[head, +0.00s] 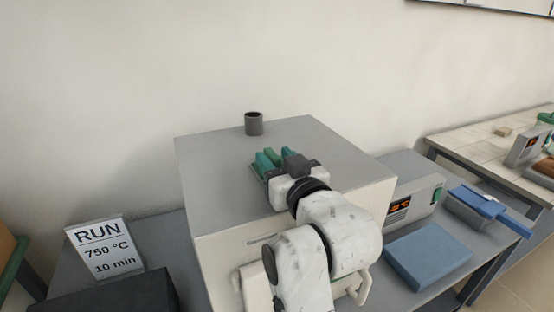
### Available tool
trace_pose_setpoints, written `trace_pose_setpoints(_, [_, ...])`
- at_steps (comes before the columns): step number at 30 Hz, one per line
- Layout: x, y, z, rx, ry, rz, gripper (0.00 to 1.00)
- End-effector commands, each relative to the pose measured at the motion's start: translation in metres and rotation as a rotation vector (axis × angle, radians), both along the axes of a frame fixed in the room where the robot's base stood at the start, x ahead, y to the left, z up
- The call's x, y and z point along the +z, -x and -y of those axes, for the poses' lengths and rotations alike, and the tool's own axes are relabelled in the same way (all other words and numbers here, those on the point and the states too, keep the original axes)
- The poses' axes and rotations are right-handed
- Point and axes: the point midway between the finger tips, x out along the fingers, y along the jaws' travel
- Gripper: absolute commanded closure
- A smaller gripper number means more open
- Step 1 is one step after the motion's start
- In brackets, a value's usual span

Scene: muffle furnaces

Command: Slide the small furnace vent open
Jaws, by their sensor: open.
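The furnace (222,166) is a pale box with a grey top, standing on the bench in front of me. A short dark round vent pipe (254,124) stands upright at the back of its top. My gripper (273,158) is open above or on the furnace top, in front and to the right of the pipe and apart from it in the picture. Green and teal pieces show at its fingers. I cannot tell whether they are only finger pads or whether a vent slide lies among them. My arm hides part of the furnace front and its door handle (359,289).
A sign (104,248) reads RUN 750 °C 10 min, beside a dark block (105,292) at lower left. On the right are a control box (427,201) with an orange display, a blue block (428,254) and a blue-handled item (495,209). The left furnace top is clear.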

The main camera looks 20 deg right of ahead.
Motion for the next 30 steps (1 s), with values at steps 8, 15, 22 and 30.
trace_pose_setpoints(8, [0.0, 0.0003, -0.0002, 0.0, 0.0, 0.0, 0.78])
trace_pose_setpoints(15, [0.0001, 0.0004, -0.0002, 0.0, 0.0, 0.0, 1.0])
trace_pose_setpoints(22, [0.0, 0.0004, -0.0003, 0.001, 0.0, 0.0, 1.0])
trace_pose_setpoints(30, [0.0022, 0.0002, 0.0097, -0.002, 0.001, -0.001, 1.0])
